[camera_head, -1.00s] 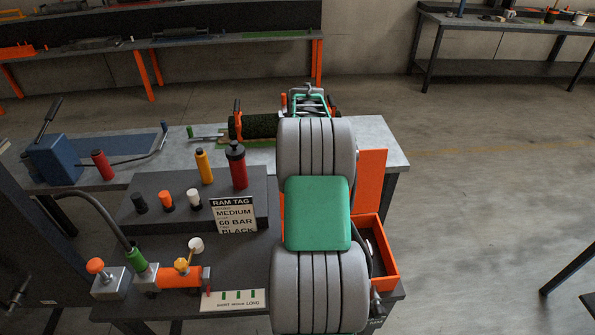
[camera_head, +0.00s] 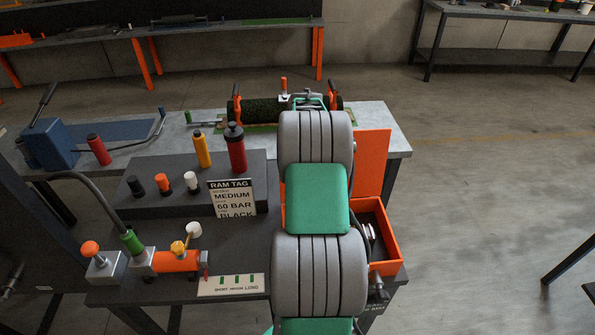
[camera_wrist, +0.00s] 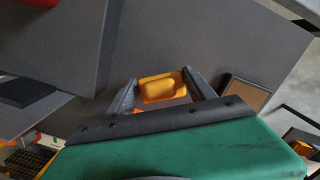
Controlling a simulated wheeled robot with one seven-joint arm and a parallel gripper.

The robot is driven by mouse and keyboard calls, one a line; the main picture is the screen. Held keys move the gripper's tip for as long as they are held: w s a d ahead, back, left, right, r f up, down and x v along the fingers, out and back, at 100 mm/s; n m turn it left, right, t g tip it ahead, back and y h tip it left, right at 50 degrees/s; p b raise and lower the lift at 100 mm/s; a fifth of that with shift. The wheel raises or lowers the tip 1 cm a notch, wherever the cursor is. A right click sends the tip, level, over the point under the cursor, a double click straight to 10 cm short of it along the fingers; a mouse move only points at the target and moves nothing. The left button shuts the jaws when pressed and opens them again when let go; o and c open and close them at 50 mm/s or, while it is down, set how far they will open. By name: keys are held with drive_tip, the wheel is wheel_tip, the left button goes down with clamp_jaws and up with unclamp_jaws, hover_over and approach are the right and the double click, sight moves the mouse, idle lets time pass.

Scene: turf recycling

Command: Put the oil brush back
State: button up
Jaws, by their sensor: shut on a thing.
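In the wrist view my gripper (camera_wrist: 158,92) is shut on a yellow-orange piece (camera_wrist: 158,88), which I take to be the oil brush's handle. Its dark fingers stand on either side of the piece. Only that part shows, and I cannot see any bristles. The piece is in front of a grey surface; whether it touches anything I cannot tell. In the head view my own arm hides the gripper and what it holds.
An orange tray (camera_head: 397,252) lies right of my arm. A turf roll (camera_head: 262,108) lies behind.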

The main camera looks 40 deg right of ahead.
drive_tip(key=o, duration=1.6)
drive_tip(key=shift+o, duration=1.1)
wheel_tip(320, 180, up, 7)
drive_tip(key=p, duration=0.3)
drive_tip(key=shift+r+p, duration=0.2)
drive_tip(key=shift+p, duration=0.2)
drive_tip(key=shift+r, duration=0.4)
drive_tip(key=shift+s, duration=0.1)
